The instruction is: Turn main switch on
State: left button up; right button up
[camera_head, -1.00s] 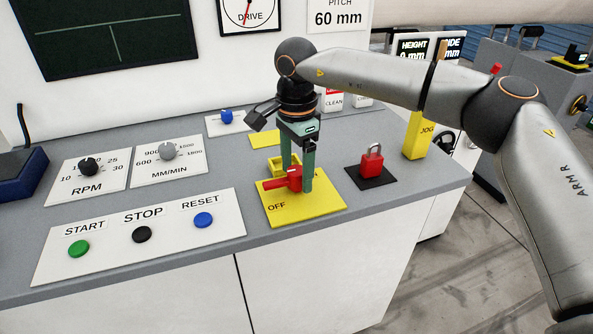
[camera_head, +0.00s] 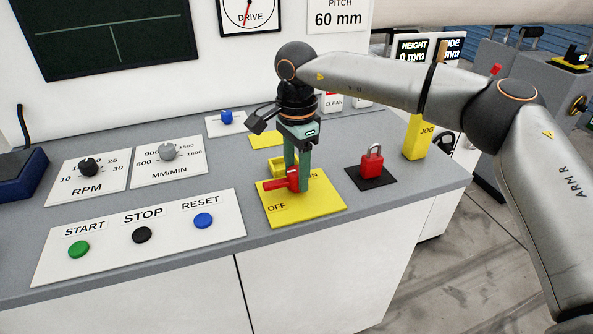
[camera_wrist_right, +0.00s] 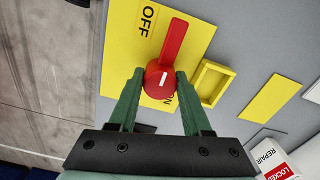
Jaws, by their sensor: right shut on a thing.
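The main switch is a red rotary handle (camera_head: 279,182) on a yellow plate (camera_head: 318,208). The plate carries the words OFF and ON. In the head view the handle's lever points left, above OFF. In the right wrist view the red handle (camera_wrist_right: 173,48) points up beside the word OFF, and its round hub covers part of the ON label. My right gripper (camera_head: 298,186) points down over the plate, its green fingers shut on the hub of the handle; the fingers also show in the right wrist view (camera_wrist_right: 160,84). My left gripper is not in view.
A red padlock (camera_head: 372,161) stands on a black pad to the right. A yellow open frame (camera_head: 277,165) sits behind the switch. START (camera_head: 79,248), STOP (camera_head: 142,235) and RESET (camera_head: 203,220) buttons are on a white panel to the left.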

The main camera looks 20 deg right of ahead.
grip_shut()
jog(key=shift+m, duration=0.7)
jog(key=shift+m+p, duration=0.4)
jog(key=shift+m, duration=0.8)
jog(key=m, duration=0.4)
jog(key=shift+m, duration=0.3)
jog(key=m+p, duration=0.1)
jog(key=m, duration=0.4)
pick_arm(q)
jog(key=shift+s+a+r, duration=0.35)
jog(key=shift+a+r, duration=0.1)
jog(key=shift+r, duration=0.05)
pick_arm(e)
jog(key=shift+m, duration=2.3)
